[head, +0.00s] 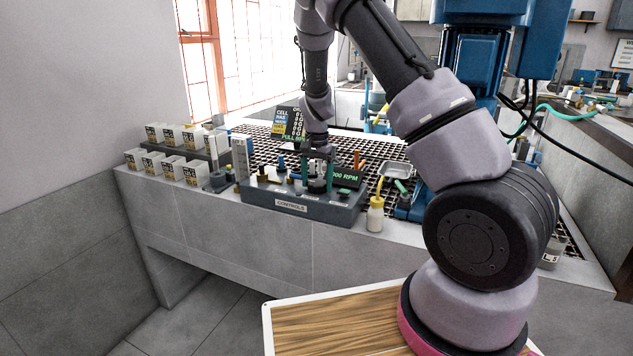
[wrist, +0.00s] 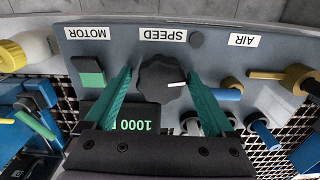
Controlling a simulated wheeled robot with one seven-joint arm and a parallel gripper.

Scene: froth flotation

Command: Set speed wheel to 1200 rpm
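The grey control box (head: 300,205), labelled CONTROLS, stands on the bench. The black speed wheel (wrist: 158,80) is under the SPEED label (wrist: 163,35) in the wrist view, its white mark pointing right in that picture. The rpm display (wrist: 130,117) shows upside down there and reads 1000; its start is hidden in the head view (head: 345,178). My gripper (wrist: 161,74) points down over the box, its green fingers on either side of the wheel, with a visible gap at each side.
A green MOTOR button (wrist: 91,79) and AIR-side valves (wrist: 297,79) flank the wheel. White labelled boxes (head: 160,167) stand left of the control box. A yellow-capped bottle (head: 375,218) stands close to its right end. Black grating (head: 350,147) lies behind.

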